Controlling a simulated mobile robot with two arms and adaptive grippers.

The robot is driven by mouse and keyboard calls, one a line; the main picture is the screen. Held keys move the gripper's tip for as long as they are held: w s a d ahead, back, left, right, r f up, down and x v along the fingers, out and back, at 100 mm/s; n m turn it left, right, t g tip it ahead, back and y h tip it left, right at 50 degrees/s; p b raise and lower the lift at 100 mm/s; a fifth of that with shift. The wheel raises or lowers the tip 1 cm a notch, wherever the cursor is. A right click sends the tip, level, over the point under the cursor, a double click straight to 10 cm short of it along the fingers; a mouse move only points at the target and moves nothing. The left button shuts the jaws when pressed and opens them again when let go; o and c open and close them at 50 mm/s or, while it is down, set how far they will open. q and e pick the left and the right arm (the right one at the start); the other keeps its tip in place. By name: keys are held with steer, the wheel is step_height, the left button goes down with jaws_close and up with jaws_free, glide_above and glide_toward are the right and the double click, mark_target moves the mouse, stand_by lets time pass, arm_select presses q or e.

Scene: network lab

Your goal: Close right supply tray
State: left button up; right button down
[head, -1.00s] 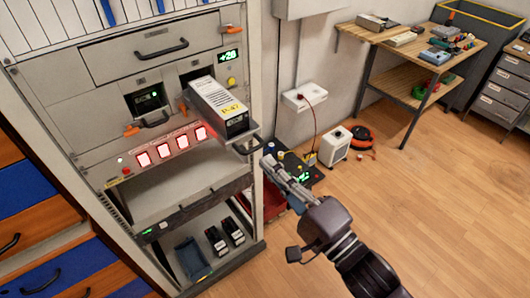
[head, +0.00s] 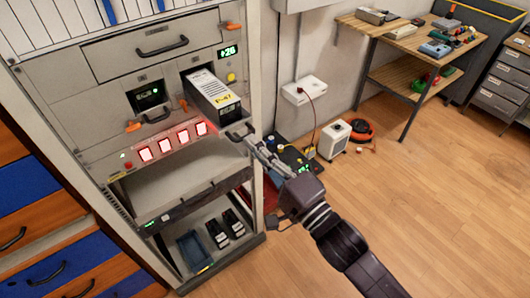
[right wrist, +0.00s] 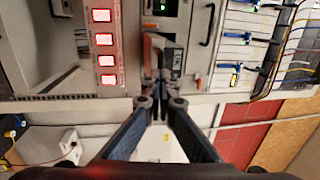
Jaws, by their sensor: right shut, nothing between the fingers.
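The right supply tray (head: 240,131) sticks partly out of the right bay of the grey rack. It carries a white and black supply unit (head: 213,95) with a yellow label. My right gripper (head: 251,143) is shut and empty, its fingertips at the tray's front handle; I cannot tell whether they touch it. In the right wrist view the shut fingers (right wrist: 160,78) point at the front of the tray and partly hide it. My left gripper is not in view.
The left bay (head: 150,96) has a green display and a handle. Several lit red-framed panels (head: 172,143) sit below. An open shelf (head: 180,185) juts out lower down.

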steer(key=f+x, duration=0.1)
steer(key=x, duration=0.4)
steer(key=f+b+x, duration=0.1)
steer(key=x, duration=0.5)
steer(key=w+f+b+x, duration=0.1)
steer(key=x, duration=0.4)
steer(key=shift+w+a, duration=0.15)
steer(key=shift+w, duration=0.05)
steer(key=shift+w+a, duration=0.1)
steer(key=shift+r, duration=0.15)
